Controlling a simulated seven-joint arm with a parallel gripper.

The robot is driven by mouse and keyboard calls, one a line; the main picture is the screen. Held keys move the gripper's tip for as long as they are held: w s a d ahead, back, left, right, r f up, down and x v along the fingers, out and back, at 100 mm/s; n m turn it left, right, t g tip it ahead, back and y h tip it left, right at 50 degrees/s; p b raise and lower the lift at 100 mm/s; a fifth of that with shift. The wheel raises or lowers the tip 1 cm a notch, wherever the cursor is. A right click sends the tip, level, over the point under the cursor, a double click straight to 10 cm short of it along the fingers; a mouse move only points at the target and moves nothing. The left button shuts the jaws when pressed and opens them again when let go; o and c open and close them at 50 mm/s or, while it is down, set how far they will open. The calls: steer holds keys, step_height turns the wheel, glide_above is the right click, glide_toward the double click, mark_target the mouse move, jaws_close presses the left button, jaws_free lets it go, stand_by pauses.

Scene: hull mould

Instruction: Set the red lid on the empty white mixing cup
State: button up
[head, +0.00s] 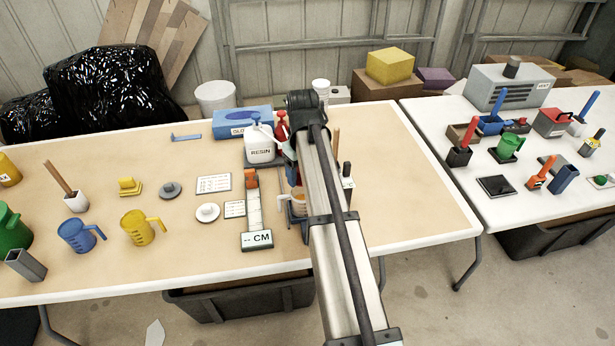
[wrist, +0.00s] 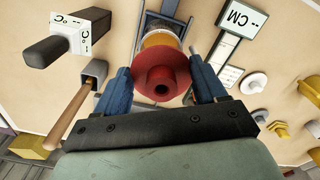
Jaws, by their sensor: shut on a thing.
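My gripper (wrist: 162,88) has blue fingers on either side of the red lid (wrist: 161,74), a round flanged piece with a knob, and is shut on it. In the wrist view the lid overlaps a cup with an orange band or contents (wrist: 160,38); I cannot tell whether they touch. A cup with orange contents (head: 298,205) shows in the head view beside my arm, which hides most of the gripper and lid.
A white RESIN jug (head: 260,148) and a red bottle (head: 281,124) stand close behind my gripper. A CM scale strip (head: 256,241) lies to the left. Yellow (head: 137,228) and blue (head: 75,236) jugs are farther left. The table's right part (head: 410,200) is clear.

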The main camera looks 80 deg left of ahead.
steer(key=shift+f, duration=2.5)
steer(key=shift+f, duration=0.45)
steer(key=o, duration=1.1)
steer(key=shift+r, duration=0.1)
steer(key=shift+r, duration=3.45)
